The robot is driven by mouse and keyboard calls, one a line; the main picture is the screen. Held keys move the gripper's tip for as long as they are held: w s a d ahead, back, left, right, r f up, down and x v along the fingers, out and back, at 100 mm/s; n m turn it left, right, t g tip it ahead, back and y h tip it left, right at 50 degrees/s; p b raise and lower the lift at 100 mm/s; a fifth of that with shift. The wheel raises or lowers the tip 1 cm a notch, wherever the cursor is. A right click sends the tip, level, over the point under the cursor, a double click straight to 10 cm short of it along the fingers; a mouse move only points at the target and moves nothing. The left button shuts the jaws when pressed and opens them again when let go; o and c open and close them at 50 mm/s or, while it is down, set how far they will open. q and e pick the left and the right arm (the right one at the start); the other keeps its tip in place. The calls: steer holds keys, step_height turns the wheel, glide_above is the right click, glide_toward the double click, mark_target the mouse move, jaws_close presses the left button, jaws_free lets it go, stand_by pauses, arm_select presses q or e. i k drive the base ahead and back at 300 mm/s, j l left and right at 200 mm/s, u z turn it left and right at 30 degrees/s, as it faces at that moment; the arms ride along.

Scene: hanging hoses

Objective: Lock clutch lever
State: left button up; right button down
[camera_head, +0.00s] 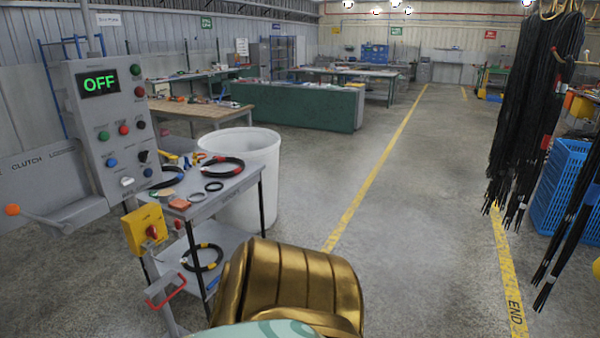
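The clutch lever (45,220) is at the far left edge, a thin grey rod with an orange ball knob (12,210) at its left end. It slopes down to the right from the knob to a grey housing (80,213). Above it, a grey plate (35,180) carries lettering with the word CLUTCH and a further word that is hard to read. The plate runs out of the picture on the left. Neither of my grippers is in view. A gold ribbed part, apparently mine, fills the bottom middle.
A control box (108,130) shows a green OFF display above several buttons. A yellow switch box (146,229) and a red handle (166,289) are below it. A small cart (230,190) and white bin (250,165) stand right. Black hoses (535,100) hang at right; the middle floor is clear.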

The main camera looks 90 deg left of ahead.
mark_target(12, 209)
steer(key=u, duration=4.4)
